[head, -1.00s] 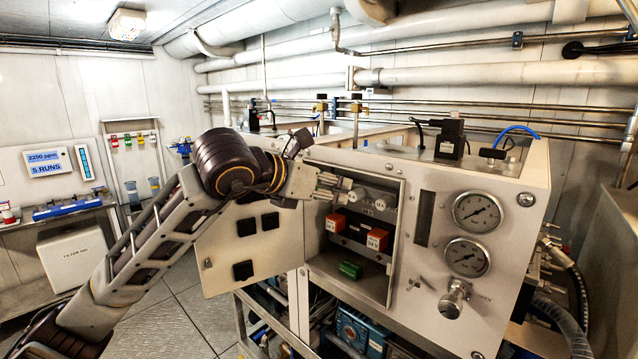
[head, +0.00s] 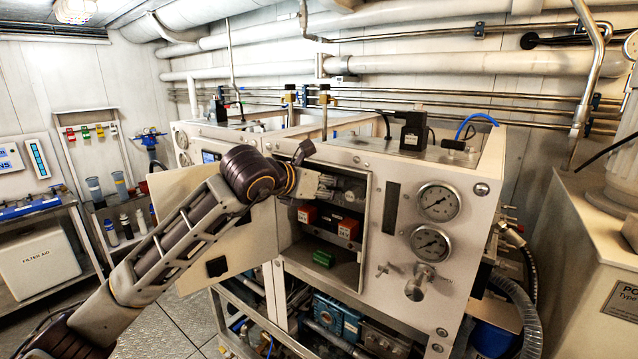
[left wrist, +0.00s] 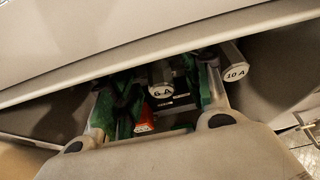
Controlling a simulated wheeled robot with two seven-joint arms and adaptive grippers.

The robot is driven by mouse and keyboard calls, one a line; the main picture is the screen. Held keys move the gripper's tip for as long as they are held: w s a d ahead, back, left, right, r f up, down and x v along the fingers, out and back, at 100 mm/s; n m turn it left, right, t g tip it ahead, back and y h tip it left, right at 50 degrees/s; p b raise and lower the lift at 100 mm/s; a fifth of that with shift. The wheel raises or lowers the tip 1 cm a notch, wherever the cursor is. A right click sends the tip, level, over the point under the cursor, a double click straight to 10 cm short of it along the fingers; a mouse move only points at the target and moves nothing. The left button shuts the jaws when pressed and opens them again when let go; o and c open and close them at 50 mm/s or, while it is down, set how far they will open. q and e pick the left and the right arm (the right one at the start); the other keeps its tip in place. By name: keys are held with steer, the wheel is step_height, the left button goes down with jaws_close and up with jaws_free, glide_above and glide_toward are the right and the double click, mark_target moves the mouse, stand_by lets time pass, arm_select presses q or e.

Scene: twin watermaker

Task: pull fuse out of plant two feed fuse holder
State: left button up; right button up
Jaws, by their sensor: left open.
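In the left wrist view a round fuse cap marked 6 A (left wrist: 161,92) sits between the fingers of my left gripper (left wrist: 160,76). The fingers are open on either side of it; I cannot tell whether they touch it. A second cap marked 10 A (left wrist: 236,72) is just right of the right finger. In the head view my left gripper (head: 326,187) reaches into the open cabinet (head: 368,210) at the upper fuse row. A pale cap (head: 350,196) shows right of its fingers. No label naming plant two is readable. My right gripper is not in view.
The cabinet door (head: 192,233) hangs open at left, behind my arm. Two gauges (head: 438,202) and a valve knob (head: 424,272) are on the panel at right.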

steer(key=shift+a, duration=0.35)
arm_select(q)
steer(key=shift+c, duration=0.7)
jaws_close()
steer(key=c, duration=0.7)
jaws_free()
steer(key=shift+c, duration=1.1)
jaws_close()
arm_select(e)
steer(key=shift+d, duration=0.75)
arm_select(q)
steer(key=shift+s+a, duration=0.15)
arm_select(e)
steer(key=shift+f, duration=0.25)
